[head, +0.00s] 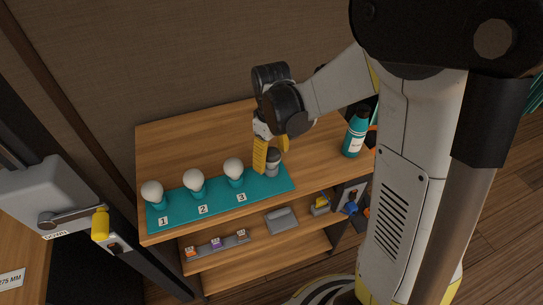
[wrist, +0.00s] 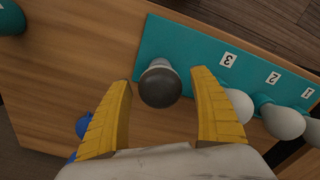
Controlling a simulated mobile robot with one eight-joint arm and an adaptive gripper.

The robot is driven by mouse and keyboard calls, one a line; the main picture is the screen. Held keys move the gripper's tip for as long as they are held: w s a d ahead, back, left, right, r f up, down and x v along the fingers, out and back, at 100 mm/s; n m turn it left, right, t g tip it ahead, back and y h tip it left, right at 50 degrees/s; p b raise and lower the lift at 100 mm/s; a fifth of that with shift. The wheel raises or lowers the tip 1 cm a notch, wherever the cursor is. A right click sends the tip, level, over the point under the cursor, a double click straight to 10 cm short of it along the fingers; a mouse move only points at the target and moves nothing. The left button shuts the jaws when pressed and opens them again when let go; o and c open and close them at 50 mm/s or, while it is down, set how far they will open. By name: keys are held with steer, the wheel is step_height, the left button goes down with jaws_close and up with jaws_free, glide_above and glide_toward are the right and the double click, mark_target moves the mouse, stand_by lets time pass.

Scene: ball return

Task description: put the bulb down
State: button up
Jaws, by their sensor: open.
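A dark grey bulb (head: 272,158) with a lighter grey collar stands at the right end of the teal board (head: 280,187) in the head view. It also shows in the wrist view (wrist: 160,88), with its dark round top towards me. My gripper (head: 271,152) has yellow fingers and is open, reaching down over the bulb. In the wrist view my fingers (wrist: 160,95) stand on either side of the bulb, with a visible gap on each side. The bulb's underside is hidden.
Three white bulbs (head: 193,179) stand in teal holders by labels 1, 2 and 3, left of the dark bulb. A teal bottle (head: 356,132) stands at the right of the wooden shelf top (head: 175,135). Bare wood lies behind the board. A grey tray (head: 281,219) sits below.

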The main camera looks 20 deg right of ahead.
step_height(320, 180, up, 12)
steer(key=p, duration=0.4)
steer(key=shift+f, duration=0.15)
steer(key=shift+s+r, duration=0.1)
steer(key=shift+r, duration=0.2)
steer(key=s+r+m+t, duration=0.3)
steer(key=s, duration=0.3)
steer(key=s+r+m+t, duration=0.2)
steer(key=s+r+t, duration=0.1)
steer(key=s, duration=0.3)
steer(key=shift+s+r+m+t, duration=0.3)
steer(key=shift+m+t, duration=0.1)
steer(key=shift+t, duration=0.2)
